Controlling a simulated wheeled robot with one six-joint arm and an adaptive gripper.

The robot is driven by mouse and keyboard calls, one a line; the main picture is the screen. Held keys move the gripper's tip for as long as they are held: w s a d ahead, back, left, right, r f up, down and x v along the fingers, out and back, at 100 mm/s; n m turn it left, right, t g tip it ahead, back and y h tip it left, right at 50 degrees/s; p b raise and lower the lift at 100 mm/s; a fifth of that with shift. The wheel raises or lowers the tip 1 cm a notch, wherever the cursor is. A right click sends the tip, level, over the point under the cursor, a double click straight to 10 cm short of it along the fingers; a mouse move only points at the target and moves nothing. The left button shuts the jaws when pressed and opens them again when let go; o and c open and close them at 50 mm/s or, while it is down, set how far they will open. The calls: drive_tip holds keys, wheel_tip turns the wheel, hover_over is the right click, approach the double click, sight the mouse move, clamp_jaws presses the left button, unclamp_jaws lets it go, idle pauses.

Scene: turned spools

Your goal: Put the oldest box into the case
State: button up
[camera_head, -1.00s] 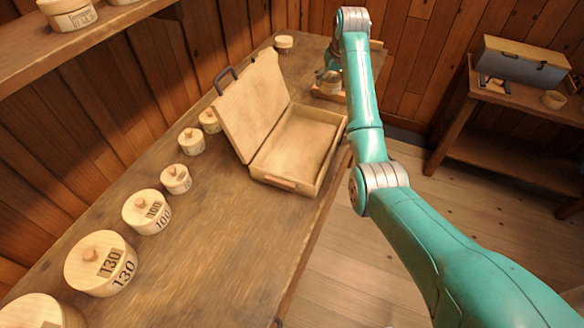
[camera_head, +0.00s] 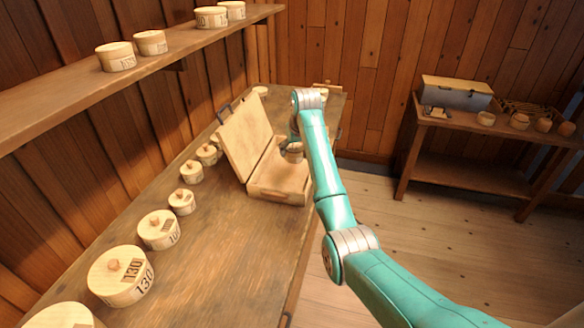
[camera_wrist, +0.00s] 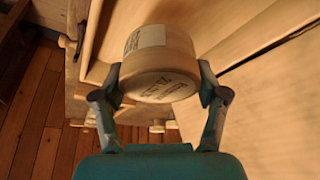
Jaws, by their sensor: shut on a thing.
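The wooden case (camera_head: 279,194) stands open on the workbench, its lid (camera_head: 243,139) tilted up on the left. My gripper (camera_wrist: 160,82) is shut on a round pale wooden box (camera_wrist: 162,50). The box has a paper label and marks on its face, too blurred to read. In the head view the held box (camera_head: 292,155) is over the open case, partly hidden by my gripper. I cannot tell whether it touches the case floor. Other round lidded boxes stand left of the case, including one marked 130 (camera_head: 121,276) and one beside it (camera_head: 158,230).
A wall shelf (camera_head: 130,78) at the upper left bears several round boxes. A side table (camera_head: 470,127) at the right holds a grey-sided chest (camera_head: 456,95) and small pots.

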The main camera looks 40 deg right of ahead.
sight(298, 152)
drive_tip(key=shift+f, duration=3.05)
drive_tip(key=o, duration=1.1)
drive_tip(key=shift+f, duration=0.1)
drive_tip(key=v, duration=1.1)
drive_tip(key=shift+s+r, duration=0.1)
drive_tip(key=shift+r, duration=0.25)
drive_tip(key=shift+s+r, duration=0.15)
drive_tip(key=shift+r, duration=0.1)
